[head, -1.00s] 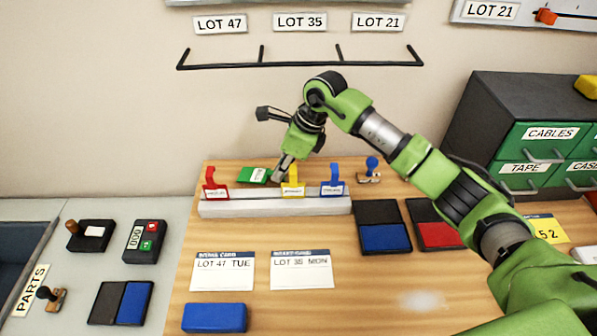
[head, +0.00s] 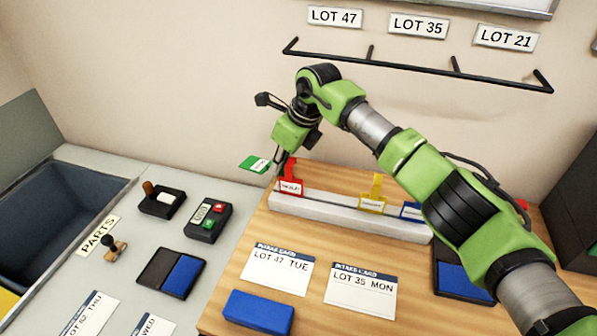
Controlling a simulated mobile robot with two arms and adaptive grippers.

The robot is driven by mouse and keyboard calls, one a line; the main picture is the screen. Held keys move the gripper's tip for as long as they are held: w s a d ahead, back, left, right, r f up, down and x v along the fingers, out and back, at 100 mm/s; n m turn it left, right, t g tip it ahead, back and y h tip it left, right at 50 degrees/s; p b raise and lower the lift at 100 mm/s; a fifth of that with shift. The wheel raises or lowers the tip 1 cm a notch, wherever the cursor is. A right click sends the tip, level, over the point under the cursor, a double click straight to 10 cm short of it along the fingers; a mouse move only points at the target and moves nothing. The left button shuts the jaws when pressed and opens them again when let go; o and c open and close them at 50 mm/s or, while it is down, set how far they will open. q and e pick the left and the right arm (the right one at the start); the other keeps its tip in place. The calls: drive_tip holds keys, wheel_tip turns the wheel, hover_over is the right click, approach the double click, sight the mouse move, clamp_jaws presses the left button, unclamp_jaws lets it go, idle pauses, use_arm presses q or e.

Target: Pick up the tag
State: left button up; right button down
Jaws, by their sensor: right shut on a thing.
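A green tag (head: 255,164) with a white label is held at the fingertips of my right gripper (head: 277,165). The gripper is shut on the tag's right end, and the tag sticks out to the left, in the air. The fingers are just behind and above the red tag (head: 290,181), which stands at the left end of the pale rack (head: 345,213). A yellow tag (head: 372,198) and a blue tag (head: 411,211) also stand in the rack; my right arm partly covers the blue one. My left gripper is out of view.
Two intake cards (head: 278,271) and a blue block (head: 258,311) lie on the wooden table in front of the rack. A grey counter with a keypad device (head: 208,220) and stamp pads is at left, beside a dark bin (head: 50,222). A black rail (head: 410,62) is on the wall.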

sight(251, 167)
drive_tip(key=shift+w+a+b, duration=0.2)
drive_tip(key=shift+a, duration=0.8)
drive_tip(key=shift+w+a+b, duration=0.15)
drive_tip(key=shift+w+a, duration=0.05)
drive_tip(key=shift+a, duration=0.85)
drive_tip(key=shift+w+a+b, duration=0.2)
drive_tip(key=shift+a, duration=0.9)
